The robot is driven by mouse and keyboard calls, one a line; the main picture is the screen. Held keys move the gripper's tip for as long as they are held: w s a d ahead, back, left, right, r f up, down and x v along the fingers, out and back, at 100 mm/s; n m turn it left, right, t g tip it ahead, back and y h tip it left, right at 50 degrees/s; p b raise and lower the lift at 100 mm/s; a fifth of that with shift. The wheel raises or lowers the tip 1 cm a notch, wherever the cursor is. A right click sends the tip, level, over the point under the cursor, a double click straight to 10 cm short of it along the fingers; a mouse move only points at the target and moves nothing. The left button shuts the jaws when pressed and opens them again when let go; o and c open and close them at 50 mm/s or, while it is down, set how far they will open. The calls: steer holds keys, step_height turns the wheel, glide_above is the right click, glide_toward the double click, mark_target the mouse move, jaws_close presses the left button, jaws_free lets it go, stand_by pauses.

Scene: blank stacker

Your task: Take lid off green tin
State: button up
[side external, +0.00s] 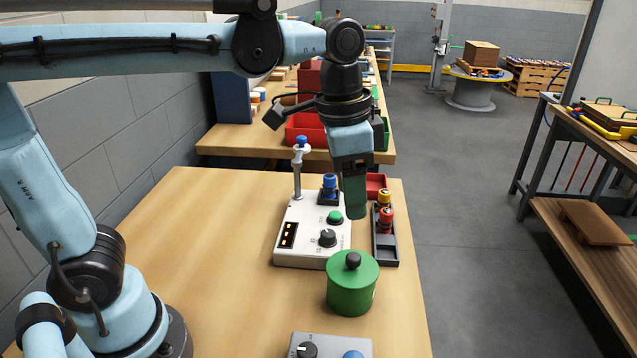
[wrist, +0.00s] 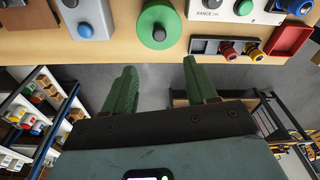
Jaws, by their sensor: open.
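The green tin (side external: 351,293) stands upright near the table's right edge, with its green lid (side external: 347,266) on top. The lid has a dark round knob (side external: 353,260) at its middle. In the wrist view the lid (wrist: 146,30) is seen from above, with its knob (wrist: 158,34) near the picture's top. My gripper (side external: 355,212) has green fingers pointing down and hangs above and behind the tin, apart from it. In the wrist view my gripper (wrist: 160,75) is open, with nothing between its fingers.
A white control panel (side external: 287,252) with knobs and a blue-topped stick stands behind the tin. A dark tray (side external: 388,250) with red and yellow pieces lies beside it, near a red bin (side external: 376,181). A grey box (side external: 330,345) is in front. The left table area is clear.

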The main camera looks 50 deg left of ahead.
glide_above(354, 256)
steer(key=f, duration=0.6)
steer(key=shift+s, duration=0.2)
steer(key=shift+w+f, duration=0.1)
steer(key=shift+f, duration=2.9)
jaws_close()
steer(key=shift+r, duration=0.2)
